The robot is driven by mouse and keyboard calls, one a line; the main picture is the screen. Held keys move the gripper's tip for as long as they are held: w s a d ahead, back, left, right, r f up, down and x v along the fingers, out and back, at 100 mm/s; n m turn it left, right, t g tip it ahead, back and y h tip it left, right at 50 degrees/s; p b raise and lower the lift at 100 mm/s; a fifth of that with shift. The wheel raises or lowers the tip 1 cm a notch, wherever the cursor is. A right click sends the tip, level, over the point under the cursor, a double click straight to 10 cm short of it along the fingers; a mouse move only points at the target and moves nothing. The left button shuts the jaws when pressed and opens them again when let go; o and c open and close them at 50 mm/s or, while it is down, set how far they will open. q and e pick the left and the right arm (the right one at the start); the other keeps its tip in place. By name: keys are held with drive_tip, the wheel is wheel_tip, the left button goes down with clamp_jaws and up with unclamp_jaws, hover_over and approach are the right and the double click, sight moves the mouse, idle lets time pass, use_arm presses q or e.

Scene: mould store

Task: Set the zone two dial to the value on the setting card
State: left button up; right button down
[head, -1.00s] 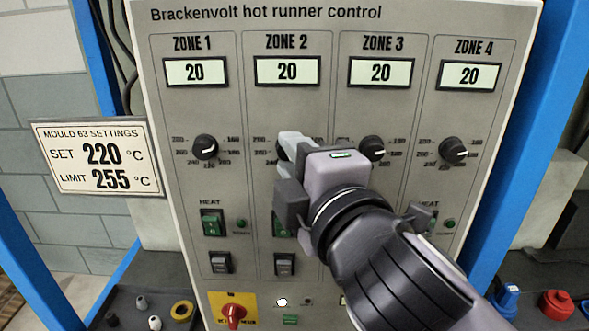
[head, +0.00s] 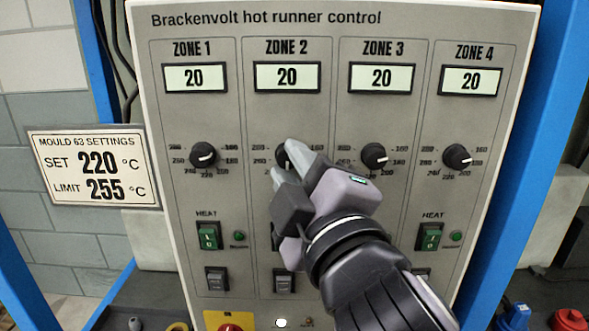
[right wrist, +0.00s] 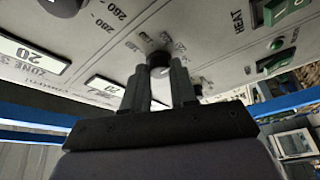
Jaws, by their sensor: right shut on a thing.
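The setting card (head: 92,166) at the left reads MOULD 63 SETTINGS, SET 220 °C, LIMIT 255 °C. The zone two dial (head: 281,152) is a black knob under the ZONE 2 display (head: 287,77), which reads 20. My right gripper (head: 283,159) is shut on this dial, one finger on each side. The fingers hide much of the knob and its scale, and I cannot tell its setting. In the right wrist view the knob (right wrist: 159,60) shows between the fingertips. My left gripper is not in view.
Similar dials for zone 1 (head: 204,156), zone 3 (head: 374,156) and zone 4 (head: 457,157) stand beside it, their displays also at 20. Green heat switches (head: 208,236) sit below. Blue posts (head: 533,165) flank the cabinet. A red knob (head: 230,327) is at the bottom.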

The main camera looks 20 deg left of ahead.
drive_tip(key=c, duration=0.9)
unclamp_jaws()
drive_tip(key=v, duration=0.7)
drive_tip(key=shift+b, duration=0.3)
drive_tip(key=shift+s, duration=0.1)
